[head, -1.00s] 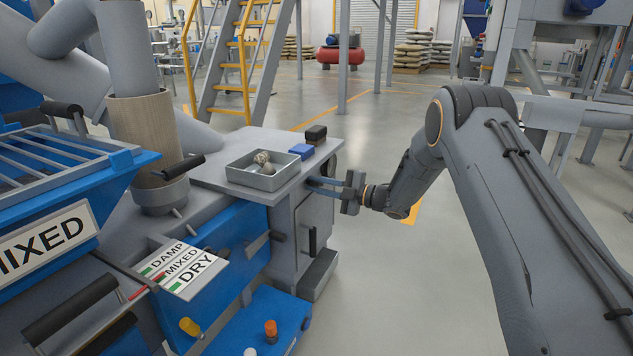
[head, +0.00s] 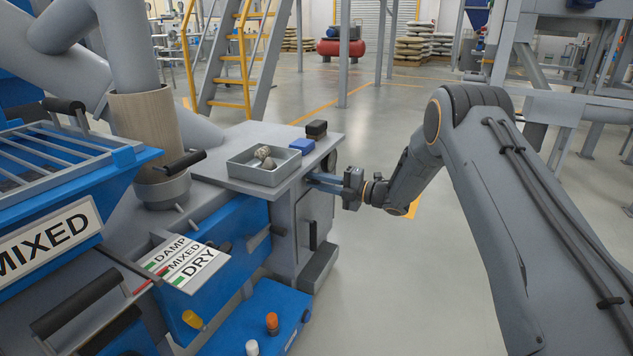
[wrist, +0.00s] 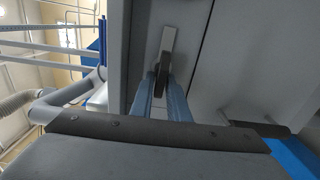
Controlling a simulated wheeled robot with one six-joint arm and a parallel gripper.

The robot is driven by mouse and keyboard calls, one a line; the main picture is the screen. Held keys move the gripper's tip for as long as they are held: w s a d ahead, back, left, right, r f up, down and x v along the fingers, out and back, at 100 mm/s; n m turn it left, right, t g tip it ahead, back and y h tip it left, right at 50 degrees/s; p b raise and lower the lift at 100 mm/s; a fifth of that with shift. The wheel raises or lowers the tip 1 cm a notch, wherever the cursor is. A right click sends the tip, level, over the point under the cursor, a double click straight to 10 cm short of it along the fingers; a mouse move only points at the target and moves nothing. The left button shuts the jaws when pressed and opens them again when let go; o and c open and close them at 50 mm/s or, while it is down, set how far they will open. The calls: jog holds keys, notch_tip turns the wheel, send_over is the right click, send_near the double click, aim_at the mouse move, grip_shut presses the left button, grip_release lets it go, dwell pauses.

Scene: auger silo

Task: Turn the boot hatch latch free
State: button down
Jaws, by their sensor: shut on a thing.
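The boot hatch latch (wrist: 169,41) shows in the wrist view as a short pale bar with a dark lower end, on a grey panel. It stands nearly upright in that picture, leaning slightly. My gripper (wrist: 161,84) is shut on the latch's dark end, one blue finger on each side. In the head view my gripper (head: 313,179) reaches left to the end face of the grey machine housing (head: 312,215), just below its top plate. The latch cannot be made out in the head view.
A grey tray (head: 252,175) with stones, a blue block (head: 302,147) and a black block (head: 317,129) sit on the top plate above. A grey step (head: 319,267) juts out below. The floor (head: 400,290) to the right is clear.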

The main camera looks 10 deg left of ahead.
jog(key=shift+w+d, duration=0.1)
jog(key=c, duration=1.8)
grip_release()
jog(key=shift+c, duration=0.2)
jog(key=p+v, duration=0.2)
jog(key=v, duration=0.5)
jog(key=shift+d, duration=0.35)
